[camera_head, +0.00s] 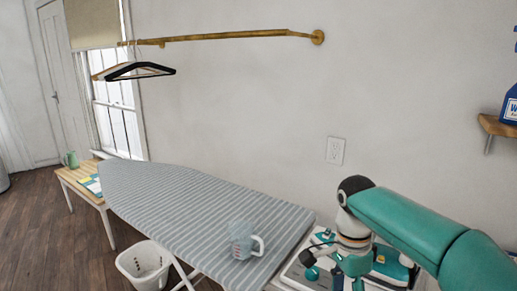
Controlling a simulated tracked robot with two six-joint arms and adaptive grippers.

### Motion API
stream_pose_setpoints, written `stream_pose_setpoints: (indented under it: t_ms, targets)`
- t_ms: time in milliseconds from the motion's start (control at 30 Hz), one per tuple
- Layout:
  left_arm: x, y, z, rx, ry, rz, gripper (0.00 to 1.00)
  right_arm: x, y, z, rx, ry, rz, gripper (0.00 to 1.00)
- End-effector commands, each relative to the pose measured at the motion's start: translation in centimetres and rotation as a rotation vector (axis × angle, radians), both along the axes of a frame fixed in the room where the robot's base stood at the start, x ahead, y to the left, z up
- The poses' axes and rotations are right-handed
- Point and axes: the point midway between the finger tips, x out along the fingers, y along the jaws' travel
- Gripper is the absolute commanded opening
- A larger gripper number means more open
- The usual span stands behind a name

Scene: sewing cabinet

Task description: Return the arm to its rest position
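My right arm comes in from the right edge, teal with a white and black wrist. Its gripper (350,274) points down at the lower right, over the white surface beside the ironing board. The fingers run into the bottom edge and blend with teal items there, so I cannot tell whether they are open or shut or hold anything. My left gripper is not in view.
A striped ironing board (165,205) fills the middle, with a clear measuring jug (243,240) on its right end. A white basket (145,265) stands on the floor. A wall rail (230,36) carries hangers (140,70). A shelf (497,127) juts out at right.

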Motion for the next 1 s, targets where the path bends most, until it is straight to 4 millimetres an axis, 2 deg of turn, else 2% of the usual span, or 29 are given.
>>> stream_pose_setpoints:
  t_ms: [167,367,467,500,600,700,800,900,1000]
  targets:
    - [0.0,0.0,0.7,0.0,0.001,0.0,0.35,-1.9,-1.2,-4.9,-0.011,0.149,-0.014,0.63]
    - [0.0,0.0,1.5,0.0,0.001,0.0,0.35,-5.0,-1.5,-12.8,0.041,0.291,0.018,0.63]
    - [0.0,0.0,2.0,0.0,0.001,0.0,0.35,-8.1,-1.0,-18.2,0.123,0.353,0.084,0.63]
    - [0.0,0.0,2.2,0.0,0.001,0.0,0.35,-9.8,-0.6,-20.6,0.172,0.369,0.122,0.63]
    - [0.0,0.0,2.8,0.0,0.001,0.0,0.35,-14.6,1.1,-26.1,0.311,0.37,0.235,0.63]
    - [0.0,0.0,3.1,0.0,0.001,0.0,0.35,-19.0,3.0,-29.7,0.432,0.313,0.353,0.63]
    - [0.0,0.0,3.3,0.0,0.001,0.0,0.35,-22.5,4.8,-32.0,0.517,0.216,0.479,0.63]
    - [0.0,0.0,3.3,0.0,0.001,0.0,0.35,-24.7,6.1,-33.2,0.552,0.087,0.626,0.63]
    - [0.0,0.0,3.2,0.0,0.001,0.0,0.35,-24.9,6.6,-33.8,0.528,-0.059,0.782,0.63]
